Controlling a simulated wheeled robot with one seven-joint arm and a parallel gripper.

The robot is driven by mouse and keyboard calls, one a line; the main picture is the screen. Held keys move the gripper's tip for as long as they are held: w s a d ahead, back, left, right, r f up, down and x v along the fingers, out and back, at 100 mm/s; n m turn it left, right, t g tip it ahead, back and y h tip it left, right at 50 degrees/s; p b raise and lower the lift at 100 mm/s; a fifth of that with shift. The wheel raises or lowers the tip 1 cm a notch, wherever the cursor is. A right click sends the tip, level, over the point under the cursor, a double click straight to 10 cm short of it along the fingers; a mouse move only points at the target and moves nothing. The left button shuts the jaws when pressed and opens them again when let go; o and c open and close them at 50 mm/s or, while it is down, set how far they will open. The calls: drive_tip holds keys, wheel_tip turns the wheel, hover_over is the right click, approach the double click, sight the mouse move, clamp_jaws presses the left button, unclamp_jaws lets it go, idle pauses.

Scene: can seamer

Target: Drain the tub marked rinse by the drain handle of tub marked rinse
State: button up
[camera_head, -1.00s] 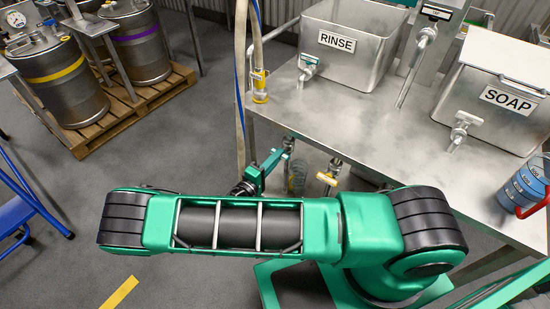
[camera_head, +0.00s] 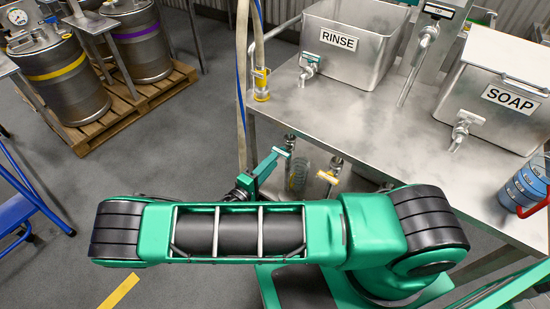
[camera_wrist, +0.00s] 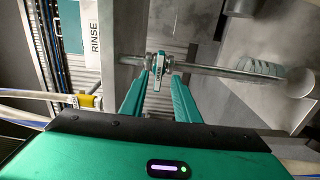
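The metal tub marked RINSE (camera_head: 374,55) stands on the steel table in the head view; a RINSE label (camera_wrist: 94,30) shows at upper left in the wrist view. Below the table is a drain pipe (camera_wrist: 215,70) with a small teal-and-white handle (camera_wrist: 157,66); its marking is too small to read. This handle also shows below the table edge in the head view (camera_head: 290,141). My gripper (camera_wrist: 161,82) has its two teal fingers apart, with the handle between and just beyond their tips. I cannot tell whether either finger touches it.
A yellow-handled valve (camera_head: 328,177) hangs under the table to the right. The SOAP tub (camera_head: 492,100) and a blue container (camera_head: 524,188) stand on the table (camera_head: 370,120). Hoses (camera_head: 242,80) hang at its left edge.

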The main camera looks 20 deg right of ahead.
drive_tip(key=v, duration=0.6)
drive_tip(key=shift+s+a, duration=0.2)
drive_tip(key=shift+a, duration=0.05)
